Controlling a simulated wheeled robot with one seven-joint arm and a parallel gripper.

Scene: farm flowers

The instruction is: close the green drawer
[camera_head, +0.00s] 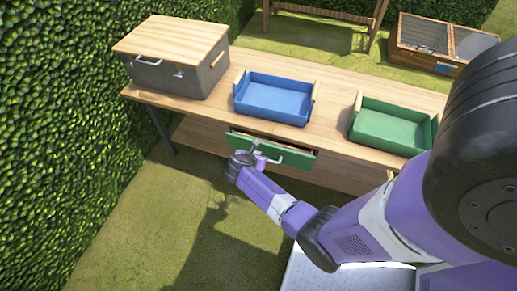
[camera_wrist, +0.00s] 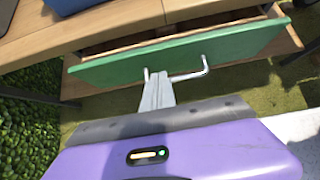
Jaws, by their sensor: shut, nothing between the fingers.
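The green drawer (camera_head: 273,150) is in the front of the wooden table, below the blue tray. In the wrist view the green drawer front (camera_wrist: 185,58) stands out from the table, with part of the open drawer space showing behind it. Its metal bar handle (camera_wrist: 190,76) faces me. My gripper (camera_head: 258,155) is at the left part of the drawer front. In the wrist view my gripper (camera_wrist: 158,82) is shut and empty, its fingertips at the left part of the handle. I cannot tell whether they touch the handle or the front.
On the wooden table (camera_head: 337,85) stand a grey box (camera_head: 203,75) with a wooden lid, a blue tray (camera_head: 273,99) and a green tray (camera_head: 390,128). A hedge (camera_head: 50,120) runs along the left. Grass (camera_head: 150,225) in front of the table is clear.

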